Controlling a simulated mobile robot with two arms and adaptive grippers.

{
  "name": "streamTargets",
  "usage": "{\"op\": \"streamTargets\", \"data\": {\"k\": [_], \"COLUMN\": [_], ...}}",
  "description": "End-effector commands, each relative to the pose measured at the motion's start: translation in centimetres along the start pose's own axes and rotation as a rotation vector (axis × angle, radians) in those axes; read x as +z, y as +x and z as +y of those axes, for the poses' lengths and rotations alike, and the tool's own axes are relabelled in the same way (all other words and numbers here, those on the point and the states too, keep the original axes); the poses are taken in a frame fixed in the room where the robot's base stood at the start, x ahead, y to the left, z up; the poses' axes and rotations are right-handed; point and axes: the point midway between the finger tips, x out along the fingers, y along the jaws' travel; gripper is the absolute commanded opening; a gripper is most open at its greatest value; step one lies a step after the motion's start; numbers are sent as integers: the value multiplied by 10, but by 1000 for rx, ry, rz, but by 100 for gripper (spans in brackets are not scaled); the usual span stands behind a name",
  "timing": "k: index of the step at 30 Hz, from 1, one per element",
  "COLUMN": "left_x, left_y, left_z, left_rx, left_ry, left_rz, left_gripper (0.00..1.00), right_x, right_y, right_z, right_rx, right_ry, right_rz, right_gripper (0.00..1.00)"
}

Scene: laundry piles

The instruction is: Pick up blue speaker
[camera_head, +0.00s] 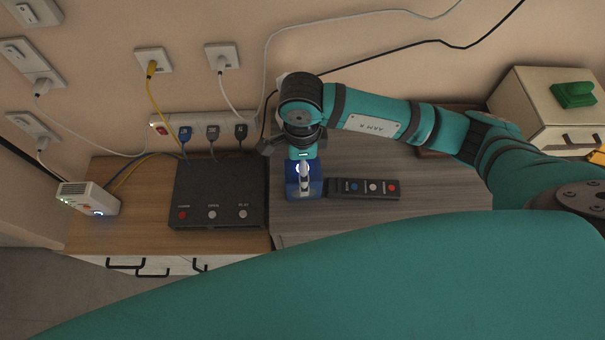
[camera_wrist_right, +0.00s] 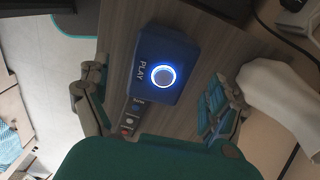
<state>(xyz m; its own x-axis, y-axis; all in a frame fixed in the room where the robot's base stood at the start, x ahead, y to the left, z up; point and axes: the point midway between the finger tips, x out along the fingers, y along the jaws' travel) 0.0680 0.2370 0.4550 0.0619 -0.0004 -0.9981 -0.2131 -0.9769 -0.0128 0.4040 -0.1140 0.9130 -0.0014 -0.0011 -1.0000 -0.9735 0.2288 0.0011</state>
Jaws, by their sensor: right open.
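The blue speaker (camera_head: 314,188) lies on the grey wood counter (camera_head: 345,225), partly hidden under my right gripper (camera_head: 304,174). In the right wrist view the speaker (camera_wrist_right: 150,52) is a dark blue block with a glowing blue-white ring and the word PLAY. My right gripper (camera_wrist_right: 155,102) is open in that view. One finger is on each side, with the speaker lying ahead of and between them. I see no finger closed on it. My left gripper is not in view.
A dark remote (camera_head: 370,188) with coloured buttons lies right beside the speaker. A black box (camera_head: 220,195) with cables stands to its left, and a white router (camera_head: 88,198) is farther left. A power strip (camera_head: 200,128) is behind. The counter's front is clear.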

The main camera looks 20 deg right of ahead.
Motion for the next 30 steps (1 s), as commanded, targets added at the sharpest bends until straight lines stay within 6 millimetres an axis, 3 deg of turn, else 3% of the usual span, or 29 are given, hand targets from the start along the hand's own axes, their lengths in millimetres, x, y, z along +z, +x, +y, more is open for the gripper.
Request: {"op": "streamTargets", "data": {"k": [3, 7, 15, 24, 30], "left_x": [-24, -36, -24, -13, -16], "left_y": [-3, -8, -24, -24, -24], "left_z": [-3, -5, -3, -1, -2], "left_rx": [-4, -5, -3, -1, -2], "left_ry": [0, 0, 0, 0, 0], "left_rz": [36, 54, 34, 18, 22], "left_gripper": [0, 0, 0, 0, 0], "right_x": [0, 0, -2, -2, -2], "right_y": [9, 16, 55, 64, 63], "right_z": [1, 1, -1, -2, -2], "right_rx": [1, 3, 3, 0, 0], "right_ry": [0, 0, 0, -1, -1], "right_rz": [0, 0, 0, -1, -1], "right_gripper": [94, 94, 94, 94, 71]}}
